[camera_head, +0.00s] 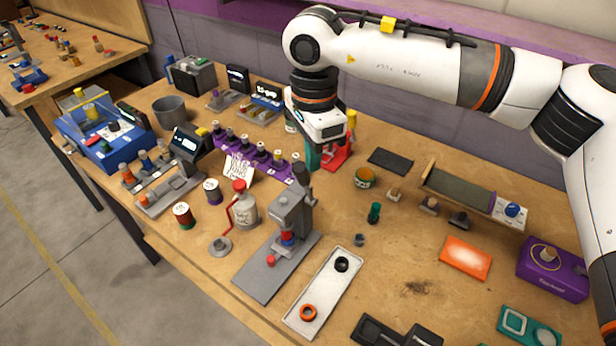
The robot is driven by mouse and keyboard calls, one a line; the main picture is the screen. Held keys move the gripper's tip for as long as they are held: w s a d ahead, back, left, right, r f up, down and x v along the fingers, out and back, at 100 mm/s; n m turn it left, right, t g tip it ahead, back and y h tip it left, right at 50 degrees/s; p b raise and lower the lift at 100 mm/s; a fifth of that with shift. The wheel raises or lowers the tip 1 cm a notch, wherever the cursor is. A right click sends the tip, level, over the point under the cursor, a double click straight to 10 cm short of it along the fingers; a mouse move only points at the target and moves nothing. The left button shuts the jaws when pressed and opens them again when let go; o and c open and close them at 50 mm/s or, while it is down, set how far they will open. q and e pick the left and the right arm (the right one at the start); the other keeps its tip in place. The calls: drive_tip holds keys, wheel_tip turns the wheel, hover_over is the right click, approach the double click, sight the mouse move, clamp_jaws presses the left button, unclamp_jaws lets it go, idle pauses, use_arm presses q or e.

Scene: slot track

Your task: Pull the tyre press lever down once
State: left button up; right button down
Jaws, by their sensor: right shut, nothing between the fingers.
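The grey tyre press (288,222) stands on a grey base plate at the front middle of the bench. A dark upright handle, seemingly its lever (302,174), rises at its top. A small blue and red part sits in the press, and a red knob is low at its front. My right gripper (316,140) points down behind the press, apart from it. It is shut with nothing held; its fingertips are hard to make out beside a red and teal stand with a yellow top (340,150). My left gripper is out of view.
A white tray (322,296) with a black and an orange ring lies right of the press. Behind is a purple rack (262,160) of bottles.

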sight(301, 171)
drive_tip(key=shift+s+a, duration=0.1)
drive_tip(key=shift+s, duration=0.05)
drive_tip(key=shift+s+a+b, duration=0.25)
drive_tip(key=shift+s+b, duration=0.05)
drive_tip(key=shift+s, duration=0.05)
drive_tip(key=shift+s+a, duration=0.1)
drive_tip(key=shift+s, duration=0.05)
drive_tip(key=shift+s+a+f+b, duration=0.2)
drive_tip(key=shift+s+a+b, duration=0.3)
drive_tip(key=shift+s, duration=0.2)
drive_tip(key=shift+s+f, duration=0.1)
idle(0.4)
drive_tip(key=shift+s+a+f+b, duration=0.3)
drive_tip(key=shift+s+a+b, duration=0.15)
drive_tip(key=shift+s+b, duration=0.15)
drive_tip(key=shift+s+f, duration=0.1)
drive_tip(key=shift+s, duration=0.05)
